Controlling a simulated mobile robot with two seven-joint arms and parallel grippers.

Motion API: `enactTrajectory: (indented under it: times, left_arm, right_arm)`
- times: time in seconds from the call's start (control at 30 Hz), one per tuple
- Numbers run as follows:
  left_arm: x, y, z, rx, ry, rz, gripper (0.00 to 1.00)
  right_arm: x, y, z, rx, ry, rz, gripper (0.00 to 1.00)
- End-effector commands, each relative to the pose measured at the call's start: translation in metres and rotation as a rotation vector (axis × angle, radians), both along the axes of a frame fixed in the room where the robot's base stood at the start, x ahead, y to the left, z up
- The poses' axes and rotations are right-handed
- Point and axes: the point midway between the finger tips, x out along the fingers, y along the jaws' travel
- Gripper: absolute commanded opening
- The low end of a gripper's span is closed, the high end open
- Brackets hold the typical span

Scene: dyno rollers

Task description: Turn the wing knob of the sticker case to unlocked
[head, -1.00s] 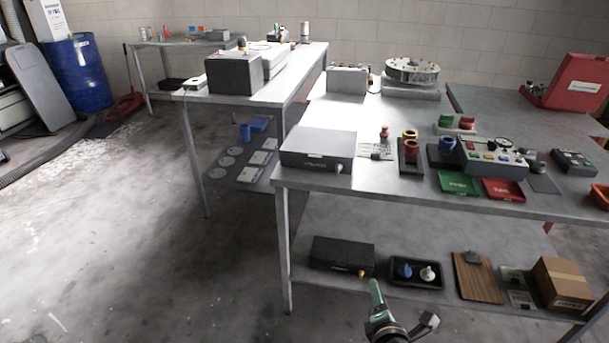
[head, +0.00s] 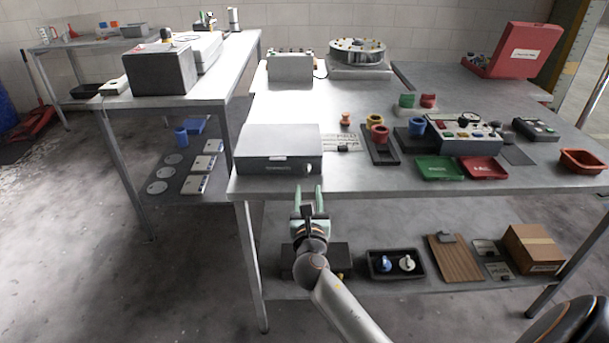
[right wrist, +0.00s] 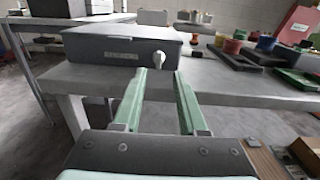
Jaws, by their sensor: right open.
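A flat grey case (head: 270,146) lies on the near left corner of the table, with a small label on its front that I cannot read for sure. A pale wing knob (head: 309,168) is on its front face near the right end; it also shows in the right wrist view (right wrist: 158,59). My right gripper (head: 309,192) is open and empty, in front of and just below the knob. In the right wrist view its fingers (right wrist: 160,78) point at the case, with the knob between and beyond the tips, apparently apart. My left gripper is out of view.
A dark case (head: 340,262) with a yellow knob sits on the lower shelf, partly behind my right arm. A black tray (head: 396,276) stands beside it. The table edge (head: 400,189) runs below the case. Rings on a stand (head: 383,150) and green and red trays lie to the right.

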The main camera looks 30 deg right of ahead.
Motion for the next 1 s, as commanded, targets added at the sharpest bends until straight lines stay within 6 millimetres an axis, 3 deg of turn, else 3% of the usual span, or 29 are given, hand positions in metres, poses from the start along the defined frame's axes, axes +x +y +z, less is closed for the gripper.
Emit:
enactTrajectory:
  times: [0.2,0.4,0.8,1.0]
  left_arm:
    - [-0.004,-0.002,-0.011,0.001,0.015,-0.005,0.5]
    - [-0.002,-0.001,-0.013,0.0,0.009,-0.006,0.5]
    - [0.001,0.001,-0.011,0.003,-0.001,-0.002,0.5]
    - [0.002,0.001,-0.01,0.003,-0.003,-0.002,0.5]
  right_arm:
    - [0.039,-0.024,-0.001,0.001,-0.002,-0.001,0.41]
    - [0.061,-0.037,-0.001,0.003,-0.002,0.0,0.41]
    - [0.067,-0.041,0.0,0.003,-0.001,0.001,0.41]
    - [0.067,-0.041,0.0,0.003,-0.001,0.001,0.21]
